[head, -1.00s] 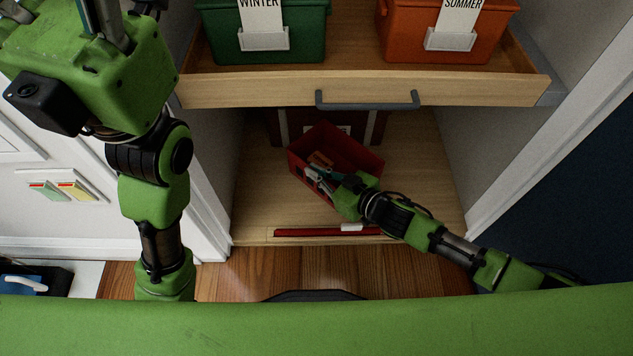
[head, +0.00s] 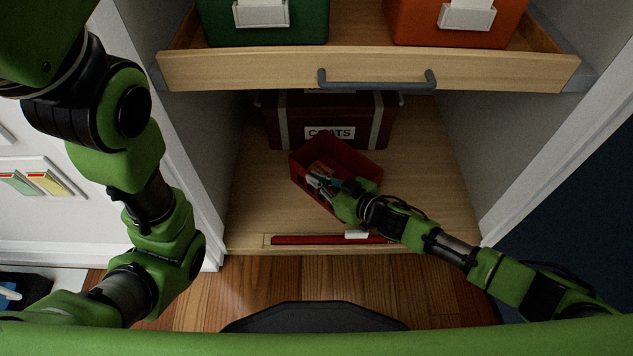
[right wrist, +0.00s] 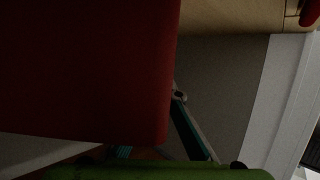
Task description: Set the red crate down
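The red crate (head: 354,158) is open-topped and sits turned at an angle low in the cabinet, in front of a dark red trunk. Whether its base touches the cabinet floor (head: 265,200) is hard to tell. My right gripper (head: 318,182) reaches in from the right, its fingers closed at the crate's near wall. In the right wrist view the crate's red wall (right wrist: 85,70) fills the left and hides much of the fingers. My left arm rises at the left of the head view, its fingers out of the picture.
The trunk marked COATS (head: 290,130) stands behind the crate. A drawer (head: 250,72) with green (head: 265,28) and orange (head: 420,22) boxes overhangs it. A red strip (head: 310,240) lies along the front edge. Cabinet floor is bare either side of the crate.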

